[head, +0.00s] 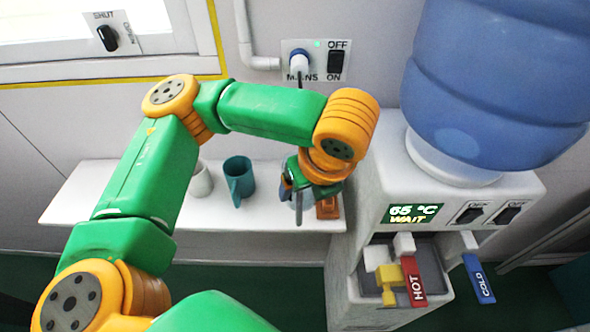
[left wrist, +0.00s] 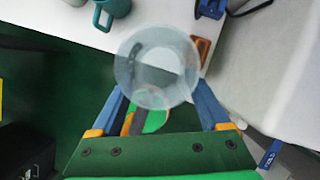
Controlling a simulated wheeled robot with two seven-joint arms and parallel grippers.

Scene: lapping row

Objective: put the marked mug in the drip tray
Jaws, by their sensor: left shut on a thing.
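My left gripper (head: 299,205) is shut on a clear, greyish cup (left wrist: 155,68), seen through its round rim between the two blue fingers in the left wrist view. In the head view the cup is mostly hidden by the gripper, above the shelf's right end. I cannot make out a mark on it. A teal mug (head: 239,180) stands on the shelf to the gripper's left, with a pale mug (head: 201,180) beside it, partly behind my arm. The drip tray (head: 378,315) seems to be at the bottom of the dispenser's recess, partly cut off. My right gripper is not in view.
The white shelf (head: 110,195) abuts the dispenser (head: 510,190), whose display reads 65 °C WAIT. An orange-brown block (head: 328,208) sits at the shelf's right end. The red HOT tap (head: 414,283) and blue COLD tap (head: 479,279) jut out. A blue object (left wrist: 211,8) is cut off by the wrist view's edge.

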